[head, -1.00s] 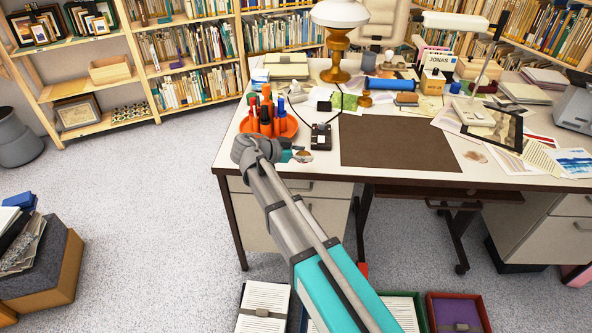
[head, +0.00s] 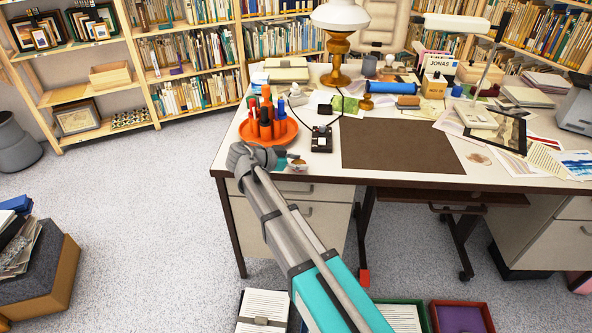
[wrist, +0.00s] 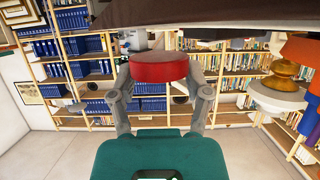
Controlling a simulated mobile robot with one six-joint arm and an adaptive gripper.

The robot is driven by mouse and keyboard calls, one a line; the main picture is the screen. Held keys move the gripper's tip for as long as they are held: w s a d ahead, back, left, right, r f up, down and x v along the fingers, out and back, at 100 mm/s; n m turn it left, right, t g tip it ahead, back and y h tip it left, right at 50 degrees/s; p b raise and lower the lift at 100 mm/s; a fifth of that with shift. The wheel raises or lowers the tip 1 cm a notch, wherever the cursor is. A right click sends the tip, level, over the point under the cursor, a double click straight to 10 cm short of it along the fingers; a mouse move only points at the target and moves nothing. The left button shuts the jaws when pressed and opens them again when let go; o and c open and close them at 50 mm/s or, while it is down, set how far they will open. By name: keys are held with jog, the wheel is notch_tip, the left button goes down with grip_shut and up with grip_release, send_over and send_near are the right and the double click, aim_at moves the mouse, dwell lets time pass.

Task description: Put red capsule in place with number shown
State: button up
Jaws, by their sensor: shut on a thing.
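My gripper (wrist: 160,76) is shut on the red capsule (wrist: 158,66) in the wrist view. The capsule looks like a short, plain red cylinder held between both fingers. In the head view my gripper (head: 298,163) is at the front left edge of the desk, in front of the orange tray. The capsule cannot be made out clearly there. No number can be read in either view.
The desk (head: 330,175) bears an orange tray (head: 249,142) with several upright red and dark items, a black device (head: 321,139), a brown mat (head: 395,146) and a lamp (head: 340,45). Open boxes stand on the floor below. Bookshelves line the walls.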

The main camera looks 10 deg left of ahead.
jog(key=shift+f+b, duration=0.55)
jog(key=shift+f, duration=0.35)
jog(key=shift+f, duration=0.15)
jog(key=o, duration=1.1)
jog(key=shift+r, duration=0.2)
jog(key=shift+r, duration=0.1)
jog(key=shift+p+v, duration=2.35)
jog(key=shift+v, duration=3.65)
jog(key=shift+o, duration=0.3)
